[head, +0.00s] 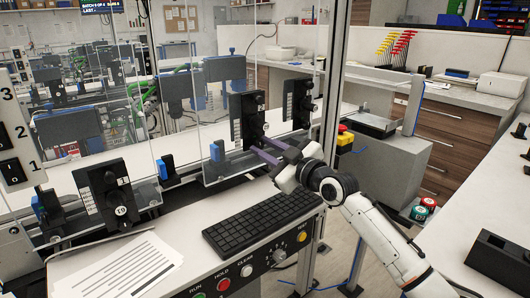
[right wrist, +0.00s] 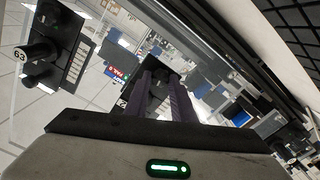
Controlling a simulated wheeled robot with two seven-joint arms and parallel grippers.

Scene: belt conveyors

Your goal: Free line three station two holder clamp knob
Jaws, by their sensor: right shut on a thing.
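A black holder (head: 250,112) with a white scale strip stands at the belt, partly behind a clear panel. My right gripper (head: 262,148) reaches it from the right, its purple fingers at the holder's lower front. The fingers are shut on what seems to be the holder's clamp knob, mostly hidden between them. In the right wrist view the two fingers (right wrist: 162,80) close in on the dark holder (right wrist: 156,72). Its station label cannot be read. My left gripper is not in view.
Similar holders stand to the left (head: 112,195) and right (head: 298,100). Clear panels (head: 90,150) hang before the line. A keyboard (head: 262,220), printed sheets (head: 115,268) and a button panel (head: 245,270) lie in front. A metal post (head: 333,90) rises just right of the gripper.

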